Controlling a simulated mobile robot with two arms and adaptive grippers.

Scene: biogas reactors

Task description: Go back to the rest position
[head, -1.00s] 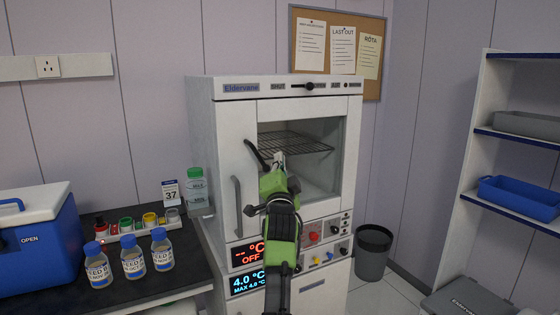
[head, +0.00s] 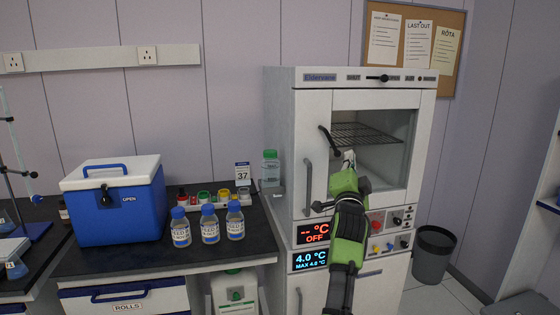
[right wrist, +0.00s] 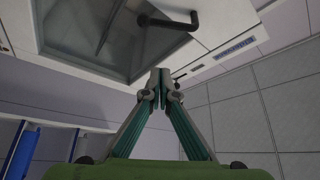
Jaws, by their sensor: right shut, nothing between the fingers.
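My right gripper (head: 349,158) is in front of the white cabinet (head: 313,150) in the head view. Its arm reaches up from the bottom of the picture. In the right wrist view its fingers (right wrist: 161,76) meet at the tips with nothing between them. The cabinet's window (head: 385,165) shows a wire rack (head: 368,138) inside. A black handle (head: 329,139) is at the left of the window, close beside the gripper; it also shows in the right wrist view (right wrist: 170,22). My left gripper is not in view.
A black bench (head: 262,235) left of the cabinet holds a blue cool box (head: 118,212), several labelled bottles (head: 209,226) and a green-capped bottle (head: 270,168). A grey bin (head: 433,255) stands on the floor to the right. A shelf unit (head: 545,200) is at the right edge.

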